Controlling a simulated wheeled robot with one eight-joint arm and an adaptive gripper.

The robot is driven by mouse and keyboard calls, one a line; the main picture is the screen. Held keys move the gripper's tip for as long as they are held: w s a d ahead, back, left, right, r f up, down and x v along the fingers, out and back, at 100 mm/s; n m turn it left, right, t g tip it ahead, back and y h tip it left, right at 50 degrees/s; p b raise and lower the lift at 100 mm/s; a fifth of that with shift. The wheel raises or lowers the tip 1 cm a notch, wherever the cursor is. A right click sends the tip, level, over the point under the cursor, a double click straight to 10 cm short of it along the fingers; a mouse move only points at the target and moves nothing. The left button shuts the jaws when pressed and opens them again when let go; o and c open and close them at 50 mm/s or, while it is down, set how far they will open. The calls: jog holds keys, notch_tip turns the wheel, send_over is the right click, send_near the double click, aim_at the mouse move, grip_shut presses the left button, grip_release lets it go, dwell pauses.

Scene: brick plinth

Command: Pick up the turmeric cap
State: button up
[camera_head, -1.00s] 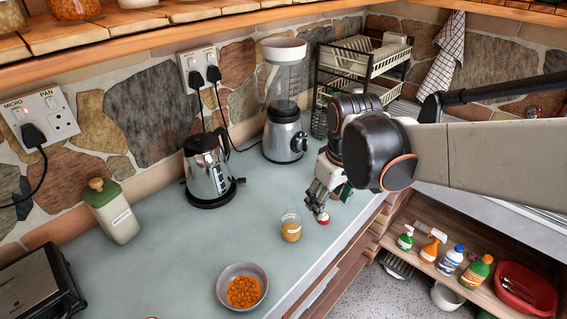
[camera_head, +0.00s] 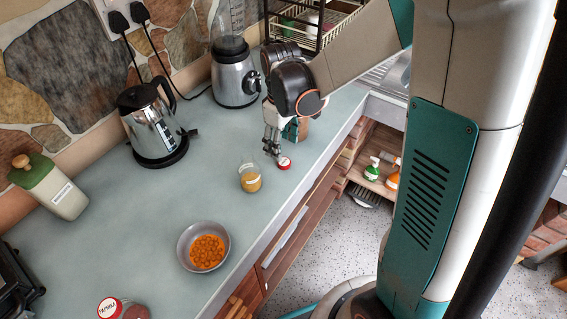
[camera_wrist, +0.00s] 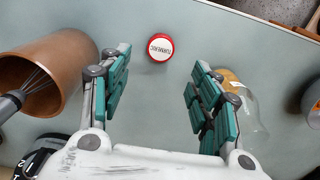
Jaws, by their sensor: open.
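The turmeric cap (camera_head: 284,163) is a small red disc with a white label, lying flat on the grey counter near its front edge. In the wrist view the cap (camera_wrist: 160,47) shows "TURMERIC" and sits ahead of the fingertips, between their lines and slightly left of centre. My gripper (camera_head: 274,152) is open and empty, just above and beside the cap; its two green-padded fingers (camera_wrist: 160,72) are spread apart, not touching the cap. A glass jar of yellow-orange powder (camera_head: 250,178), without a lid, stands left of the cap.
A copper-coloured pot with a whisk (camera_wrist: 45,75) stands close to one finger, the jar (camera_wrist: 250,108) close to the other. A bowl of orange pieces (camera_head: 204,246), a kettle (camera_head: 154,125), a blender (camera_head: 235,75) and a paprika jar (camera_head: 122,309) stand on the counter.

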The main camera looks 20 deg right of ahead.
aim_at(283, 161)
jog(key=shift+s+d+f+b, duration=0.1)
jog(key=shift+f+b, duration=0.55)
jog(key=shift+f, duration=1)
jog(key=shift+d+f+b, duration=0.1)
jog(key=shift+f+b, duration=0.5)
jog(key=shift+f, duration=1.05)
jog(key=c, duration=0.7)
